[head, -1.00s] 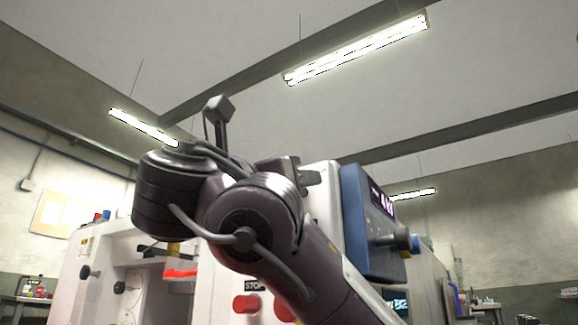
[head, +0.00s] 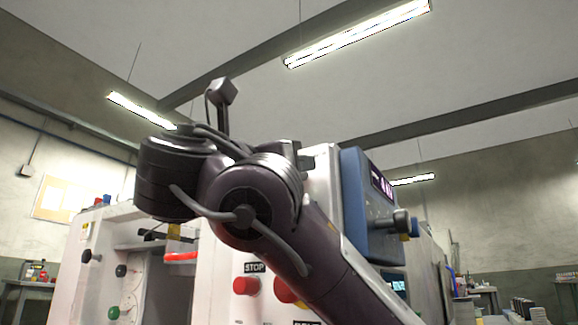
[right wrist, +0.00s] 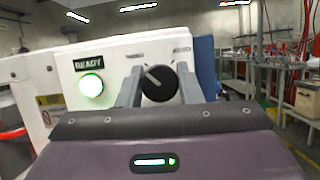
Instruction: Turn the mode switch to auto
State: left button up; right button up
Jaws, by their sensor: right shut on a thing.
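The mode switch (right wrist: 159,84) is a round black knob with a white pointer line on a white panel in the right wrist view. The pointer leans up and to the left. In the head view my right arm crosses the middle and hides the switch and gripper. My left gripper is not in view.
A lit green READY button (right wrist: 91,87) sits left of the switch. In the head view, a red button (head: 246,286) under a STOP label is close to my arm, and a blue display box (head: 366,200) stands right of it. A cluttered bench (right wrist: 290,62) is at the right.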

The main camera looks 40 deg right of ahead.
jog(key=m+g+b, duration=0.1)
jog(key=m, duration=0.1)
jog(key=m+g+b, duration=0.1)
jog(key=m+g, duration=0.1)
jog(key=m, duration=0.1)
jog(key=shift+f+h+b, duration=0.2)
jog(key=shift+h+b, duration=0.15)
jog(key=shift+h, duration=0.05)
jog(key=m+g+b, duration=0.1)
jog(key=m, duration=0.2)
jog(key=m+g+b, duration=0.1)
jog(key=m, duration=0.2)
jog(key=shift+r+m+g+y, duration=0.1)
jog(key=shift+m+g+y, duration=0.2)
jog(key=shift+g, duration=0.1)
jog(key=m+g, duration=0.1)
jog(key=m, duration=0.2)
jog(key=shift+r+g+y+b, duration=0.1)
jog(key=shift+g+y+b, duration=0.2)
jog(key=shift+b, duration=0.05)
jog(key=m+y, duration=0.1)
jog(key=m, duration=0.3)
jog(key=shift+g, duration=0.3)
jog(key=shift+m+y, duration=0.4)
jog(key=shift+m, duration=0.3)
jog(key=shift+m+p, duration=0.35)
jog(key=shift+m, duration=0.35)
jog(key=shift+y, duration=0.3)
jog(key=shift+m, duration=0.3)
